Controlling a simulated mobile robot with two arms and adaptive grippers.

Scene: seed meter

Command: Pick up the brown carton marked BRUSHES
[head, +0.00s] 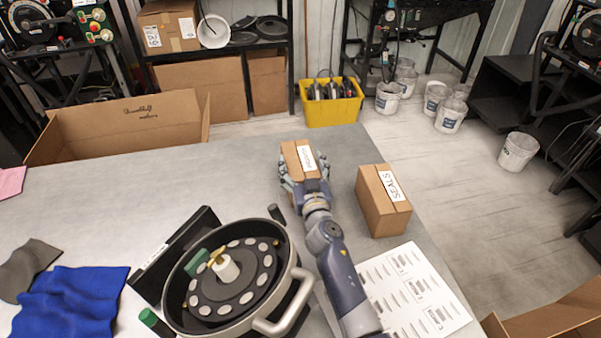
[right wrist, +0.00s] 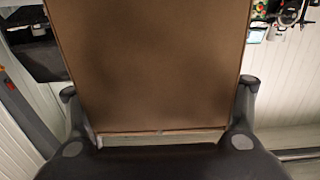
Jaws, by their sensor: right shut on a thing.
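The brown carton (head: 291,160) with a white label is at the far part of the grey table in the head view. Its label is too small to read surely. My right gripper (head: 305,183) is shut on this carton, with fingers along its two sides. In the right wrist view the carton (right wrist: 150,65) fills the middle, between the two fingers (right wrist: 158,110). I cannot tell whether the carton touches the table. My left gripper is not in view.
A carton marked SEALS (head: 378,212) stands just right of my right arm. A seed meter (head: 295,306) with a round plate, a printed sheet (head: 425,300) and a blue cloth (head: 70,300) lie nearer. An open box (head: 110,128) stands beyond the table's left part.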

